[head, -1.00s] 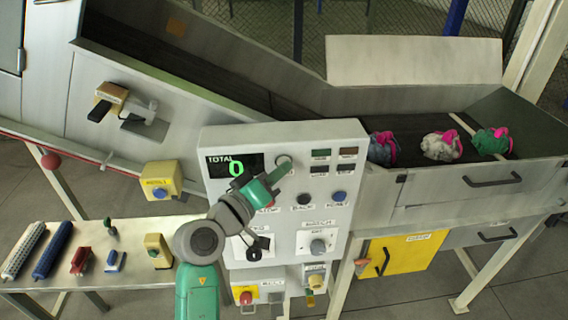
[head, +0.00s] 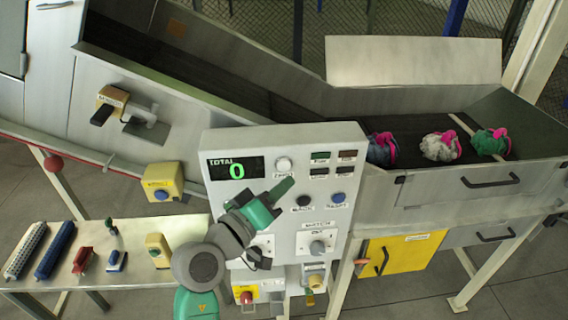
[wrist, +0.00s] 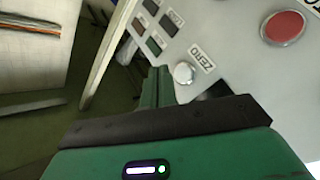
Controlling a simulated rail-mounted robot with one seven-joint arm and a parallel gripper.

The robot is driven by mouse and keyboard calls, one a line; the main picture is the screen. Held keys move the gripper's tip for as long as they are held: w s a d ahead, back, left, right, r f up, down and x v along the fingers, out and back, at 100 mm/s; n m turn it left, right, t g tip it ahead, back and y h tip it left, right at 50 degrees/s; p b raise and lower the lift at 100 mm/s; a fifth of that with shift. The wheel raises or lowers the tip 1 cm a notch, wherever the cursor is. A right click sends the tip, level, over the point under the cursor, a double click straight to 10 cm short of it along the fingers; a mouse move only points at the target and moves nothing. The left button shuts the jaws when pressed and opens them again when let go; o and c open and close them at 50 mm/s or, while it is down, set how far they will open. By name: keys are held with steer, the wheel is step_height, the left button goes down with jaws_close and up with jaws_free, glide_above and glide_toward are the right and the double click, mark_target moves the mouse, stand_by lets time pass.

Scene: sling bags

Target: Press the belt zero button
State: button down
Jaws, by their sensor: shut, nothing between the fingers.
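The white round button (head: 284,164) labelled ZERO is on the grey control panel (head: 345,150), right of the green TOTAL display (head: 236,169), which reads 0. The button also shows in the wrist view (wrist: 184,72), just right of the fingertips, with its ZERO label beside it. My gripper (head: 287,184) is shut and empty, its green fingers pointing up and right, tip just below the button in the head view. In the wrist view the fingers (wrist: 158,78) appear beside the button; I cannot tell whether they touch the panel.
A black button (head: 303,201) and a blue button (head: 338,199) sit right of my gripper. A red button (wrist: 284,27) shows in the wrist view. Several bundled bags (head: 440,146) lie on the belt at right.

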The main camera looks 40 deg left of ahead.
steer(key=shift+s+d, duration=0.9)
steer(key=shift+d, duration=0.15)
steer(key=w+d+r+m+t+h+p, duration=0.25)
steer(key=d+r+m+p, duration=0.45)
steer(key=d+r, duration=1.3)
steer(key=s+d+r+m+t+p, duration=0.1)
steer(key=s+d+r+m+t, duration=0.1)
steer(key=s+d+r, duration=0.3)
steer(key=s+d+r+m+t+p, duration=0.1)
steer(key=s+d+r, duration=0.4)
steer(key=r, duration=0.6)
steer(key=shift+d+r+m+t+y, duration=0.4)
steer(key=shift+d+m+t+y, duration=0.1)
steer(key=shift+d, duration=0.35)
